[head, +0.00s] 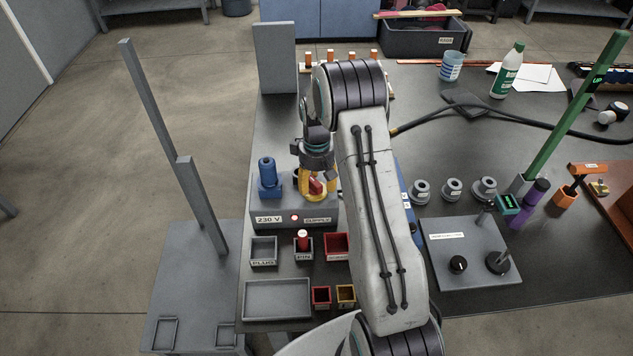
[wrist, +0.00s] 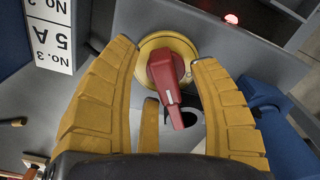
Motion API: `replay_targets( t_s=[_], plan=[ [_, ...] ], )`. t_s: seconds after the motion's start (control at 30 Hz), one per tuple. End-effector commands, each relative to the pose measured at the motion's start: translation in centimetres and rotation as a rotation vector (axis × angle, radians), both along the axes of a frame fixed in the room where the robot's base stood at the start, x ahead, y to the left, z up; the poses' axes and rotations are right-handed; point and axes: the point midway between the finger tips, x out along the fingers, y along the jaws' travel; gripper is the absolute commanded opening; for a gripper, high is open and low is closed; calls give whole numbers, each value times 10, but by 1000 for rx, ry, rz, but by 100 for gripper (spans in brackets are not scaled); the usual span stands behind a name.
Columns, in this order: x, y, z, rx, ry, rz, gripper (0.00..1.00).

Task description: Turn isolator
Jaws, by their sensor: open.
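The isolator is a red handle (wrist: 163,72) on a round yellow base (wrist: 180,40) in the wrist view. The handle points toward my gripper's palm, slightly slanted. In the head view the red handle (head: 316,186) shows on top of the grey 230 V supply box (head: 268,211). My gripper (wrist: 165,58) is open, its yellow fingers on either side of the handle with gaps visible. In the head view my gripper (head: 317,184) points down over the box and partly hides the isolator.
A blue plug (head: 267,174) stands left of the isolator, close to my gripper. A red lamp (head: 294,217) is lit on the box front. Small bins, including one labelled PLUG (head: 263,251), stand in front. A grey control box (head: 466,252) is at right.

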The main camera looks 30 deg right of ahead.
Motion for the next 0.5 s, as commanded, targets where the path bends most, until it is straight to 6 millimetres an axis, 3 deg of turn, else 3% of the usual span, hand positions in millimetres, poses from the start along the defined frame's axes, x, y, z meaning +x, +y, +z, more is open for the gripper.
replay_targets(
  t_s=[0.3,0.5],
  plan=[
    [0,0,-1,0,0,0,56],
    [0,0,-1,0,-1,0,39]
  ],
)
